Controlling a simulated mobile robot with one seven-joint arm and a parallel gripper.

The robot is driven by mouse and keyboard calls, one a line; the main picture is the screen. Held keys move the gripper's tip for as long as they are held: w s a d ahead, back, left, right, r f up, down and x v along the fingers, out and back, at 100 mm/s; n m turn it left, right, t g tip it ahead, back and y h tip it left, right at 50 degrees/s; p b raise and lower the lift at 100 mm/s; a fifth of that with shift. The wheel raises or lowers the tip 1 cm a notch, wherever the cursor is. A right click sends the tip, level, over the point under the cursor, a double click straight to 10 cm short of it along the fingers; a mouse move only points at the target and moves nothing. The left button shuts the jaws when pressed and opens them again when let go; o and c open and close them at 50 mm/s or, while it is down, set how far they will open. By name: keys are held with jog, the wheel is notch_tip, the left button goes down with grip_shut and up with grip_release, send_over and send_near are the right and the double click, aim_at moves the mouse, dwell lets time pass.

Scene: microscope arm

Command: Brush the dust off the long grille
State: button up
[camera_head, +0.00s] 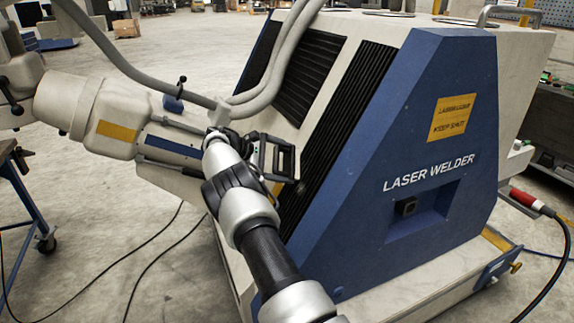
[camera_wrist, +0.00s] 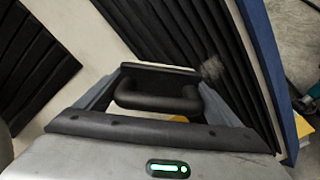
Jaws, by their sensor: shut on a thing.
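The long grille (camera_head: 345,115) is the black slatted panel down the sloping cream face of the laser welder, beside its blue end. It also fills the upper middle of the wrist view (camera_wrist: 180,35). My gripper (camera_head: 287,162) is in front of its lower part; in the wrist view its jaws (camera_wrist: 157,75) are shut. A yellow piece (camera_wrist: 178,118) shows behind the jaws, also as a small spot in the head view (camera_head: 277,188); it looks like part of a held brush, mostly hidden. A grey fuzzy patch (camera_wrist: 212,68) lies beside the jaws; I cannot tell whether it is bristles or dust.
A shorter black grille (camera_head: 310,72) is to the left of the long one. Thick grey hoses (camera_head: 285,60) pass in front of it. A cream and grey machine arm (camera_head: 100,110) stands close on the left. The blue end panel (camera_head: 430,110) borders the long grille on the right.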

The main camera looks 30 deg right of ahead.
jog(key=shift+a+f+b, duration=0.35)
jog(key=shift+f+b, duration=0.1)
jog(key=shift+f, duration=0.45)
jog(key=shift+s+a+r+p, duration=0.15)
jog(key=shift+s+r+p, duration=0.05)
jog(key=shift+s+p, duration=0.55)
jog(key=shift+s+a+f+p, duration=0.15)
jog(key=shift+s+p, duration=0.45)
jog(key=shift+s, duration=2.35)
jog(key=shift+s+a+p, duration=0.15)
jog(key=shift+s+p, duration=0.4)
jog(key=shift+s, duration=2.35)
jog(key=p+v, duration=0.2)
jog(key=v, duration=0.4)
jog(key=shift+a, duration=0.15)
jog(key=shift+p+v, duration=0.5)
jog(key=shift+v, duration=0.9)
jog(key=shift+w, duration=0.1)
